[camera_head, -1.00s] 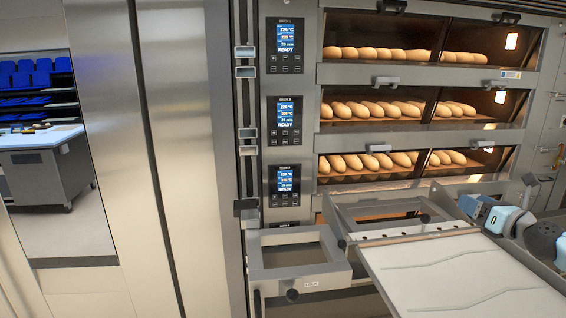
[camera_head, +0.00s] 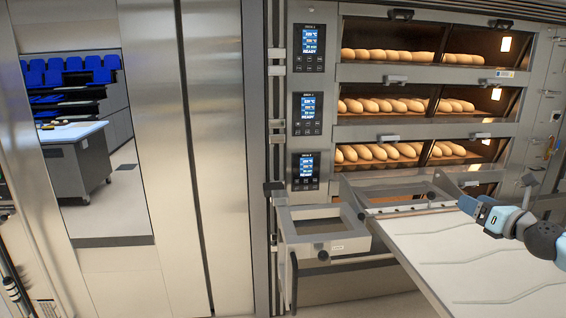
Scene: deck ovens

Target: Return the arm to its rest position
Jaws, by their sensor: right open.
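My right gripper (camera_head: 468,207) shows at the right, at the end of my blue and black right arm (camera_head: 545,238). It is open, and I see nothing between its fingers. It is in front of the lowest visible oven deck, over the far part of the white loading board (camera_head: 480,262) in the picture. I cannot tell how high above the board it is. My left gripper is not in view.
The deck oven holds loaves (camera_head: 385,105) on several levels, beside lit control panels (camera_head: 308,112). A metal frame (camera_head: 322,226) juts out at the oven's lower left. Steel wall panels (camera_head: 170,160) stand left, with a worktable (camera_head: 72,160) beyond an opening.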

